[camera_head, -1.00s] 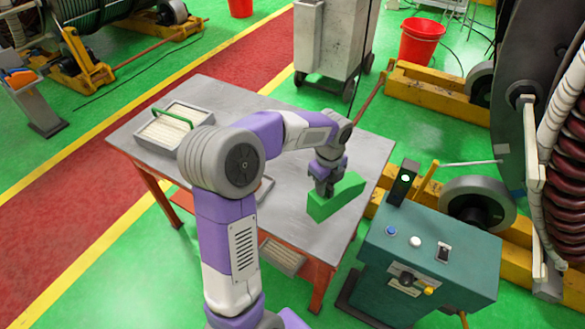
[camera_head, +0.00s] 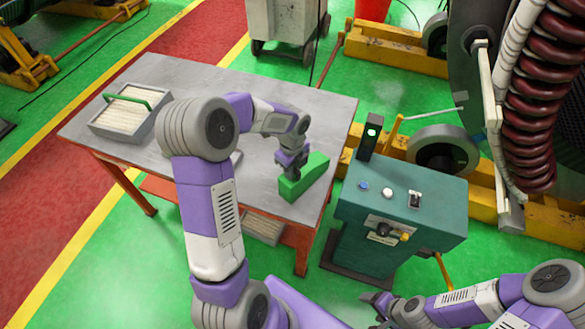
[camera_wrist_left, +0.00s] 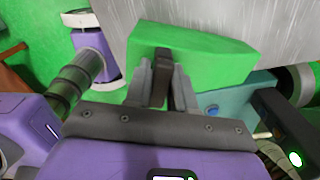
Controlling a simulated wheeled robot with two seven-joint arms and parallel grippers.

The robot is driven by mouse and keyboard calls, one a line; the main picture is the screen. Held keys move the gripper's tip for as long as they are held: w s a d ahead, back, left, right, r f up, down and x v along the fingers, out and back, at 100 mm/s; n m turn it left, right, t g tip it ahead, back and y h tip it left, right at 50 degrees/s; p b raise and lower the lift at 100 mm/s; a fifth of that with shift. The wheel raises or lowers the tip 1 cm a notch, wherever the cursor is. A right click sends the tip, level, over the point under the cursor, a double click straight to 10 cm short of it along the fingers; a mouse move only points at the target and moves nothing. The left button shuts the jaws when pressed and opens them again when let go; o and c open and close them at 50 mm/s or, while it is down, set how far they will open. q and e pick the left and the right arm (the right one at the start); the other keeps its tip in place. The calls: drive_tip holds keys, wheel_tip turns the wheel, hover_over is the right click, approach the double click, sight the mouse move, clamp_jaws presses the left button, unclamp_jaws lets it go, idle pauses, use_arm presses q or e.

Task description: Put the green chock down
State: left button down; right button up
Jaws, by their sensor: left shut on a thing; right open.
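The green chock (camera_head: 310,176) is a wedge-shaped block at the right part of the grey worktable (camera_head: 215,88), near its right edge. My left gripper (camera_head: 290,170) reaches it from above and is shut on it. In the left wrist view the fingers (camera_wrist_left: 162,82) clamp the chock (camera_wrist_left: 205,66), with grey tabletop behind it. The chock looks at or very near the table surface; I cannot tell whether it touches. My right gripper (camera_head: 382,305) is open and empty, low at the bottom right, away from the table.
A grey tray with a green handle (camera_head: 127,101) stands at the table's left end. A teal control box (camera_head: 400,215) with buttons stands just right of the table. A large reel with a dark red coil (camera_head: 530,110) is at the right. The table's middle is partly hidden by my left arm.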

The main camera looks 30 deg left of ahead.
use_arm(q)
drive_tip(key=c, duration=1)
unclamp_jaws()
drive_tip(key=shift+f, duration=0.1)
drive_tip(key=shift+o, duration=0.2)
wheel_tip(320, 180, up, 12)
drive_tip(key=p, duration=0.1)
drive_tip(key=shift+p, duration=0.3)
drive_tip(key=shift+s, duration=0.1)
